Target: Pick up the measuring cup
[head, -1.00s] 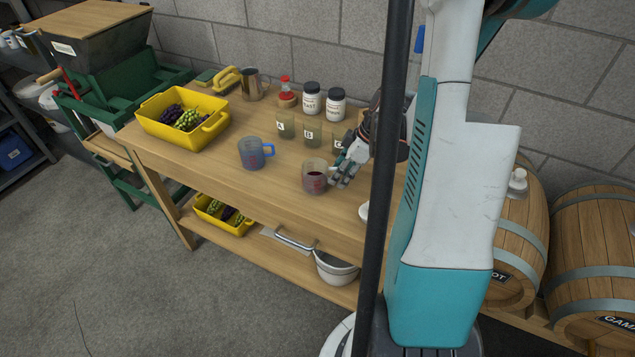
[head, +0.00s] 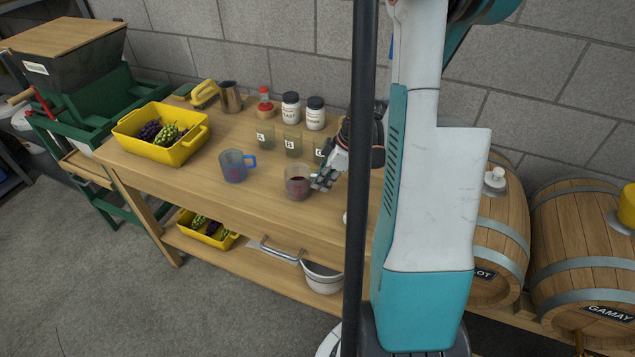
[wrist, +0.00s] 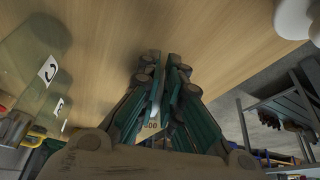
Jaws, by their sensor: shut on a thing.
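A clear measuring cup (head: 298,184) with dark red liquid stands upright on the wooden workbench (head: 262,209) in the head view. My gripper (head: 319,183) is at its right side, shut on it, apparently at the handle, which the fingers hide. In the wrist view the gripper (wrist: 166,75) has its fingers close together. Another measuring cup (head: 235,167), bluish with a blue handle, stands to the left, apart from my gripper.
Labelled sample glasses (head: 293,145) stand just behind the cup, close to my gripper. White jars (head: 291,109), a metal pitcher (head: 231,97) and a yellow grape crate (head: 183,153) are farther back and left. Barrels (head: 582,250) stand right. The bench front is clear.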

